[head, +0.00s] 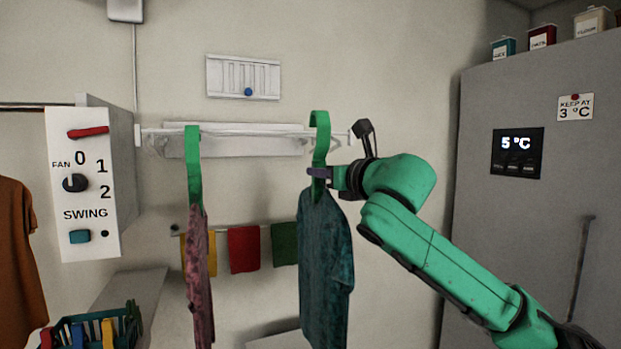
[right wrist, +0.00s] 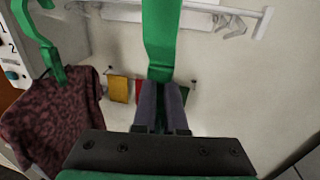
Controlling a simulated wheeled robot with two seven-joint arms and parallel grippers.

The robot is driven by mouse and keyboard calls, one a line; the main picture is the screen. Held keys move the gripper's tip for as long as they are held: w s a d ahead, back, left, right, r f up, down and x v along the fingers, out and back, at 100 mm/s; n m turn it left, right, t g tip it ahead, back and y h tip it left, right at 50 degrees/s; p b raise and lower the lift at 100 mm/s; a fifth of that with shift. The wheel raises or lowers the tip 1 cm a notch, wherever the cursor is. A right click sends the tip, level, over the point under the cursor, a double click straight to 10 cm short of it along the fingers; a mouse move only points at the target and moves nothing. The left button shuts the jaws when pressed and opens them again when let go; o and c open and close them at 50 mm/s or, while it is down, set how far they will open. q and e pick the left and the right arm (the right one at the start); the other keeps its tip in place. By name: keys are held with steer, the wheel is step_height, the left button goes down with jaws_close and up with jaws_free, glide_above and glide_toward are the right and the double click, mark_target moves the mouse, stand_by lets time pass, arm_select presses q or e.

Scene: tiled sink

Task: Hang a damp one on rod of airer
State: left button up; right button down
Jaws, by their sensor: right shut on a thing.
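My right gripper (head: 318,172) is shut on the neck of a green hanger (head: 320,125). A dark teal mottled shirt (head: 325,260) hangs from this hanger. The hanger's hook is up at the height of the airer's white rod (head: 255,132), near its right end; I cannot tell whether it rests on the rod. In the right wrist view the green hanger (right wrist: 160,35) stands between my fingers (right wrist: 162,100). A second green hanger (head: 193,160) with a pink-maroon patterned shirt (head: 200,270) is at the rod's left part. My left gripper is out of view.
A white panel (head: 82,185) with fan and swing controls stands at left, beside a brown shirt (head: 18,260). A basket (head: 90,325) is below. Yellow, red (head: 243,250) and green cloths hang on a lower rail. A grey fridge (head: 540,215) stands at right.

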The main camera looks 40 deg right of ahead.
steer(key=shift+s+a+r, duration=0.25)
steer(key=shift+r, duration=0.35)
steer(key=shift+w+d+r+p, duration=0.1)
steer(key=shift+w+d+p, duration=0.35)
steer(key=shift+p, duration=0.5)
steer(key=p, duration=0.5)
glide_above(306, 190)
steer(key=s, duration=0.1)
steer(key=shift+s+a, duration=0.1)
steer(key=shift+a, duration=0.05)
steer(key=shift+w+d+f, duration=0.1)
steer(key=shift+w, duration=0.35)
steer(key=shift+w+d+f, duration=0.1)
steer(key=shift+w, duration=0.3)
steer(key=shift+f+b, duration=0.4)
steer(key=shift+f, duration=0.4)
steer(key=shift+s+f+b, duration=0.15)
steer(key=shift+f+b, duration=0.35)
steer(key=shift+f, duration=0.3)
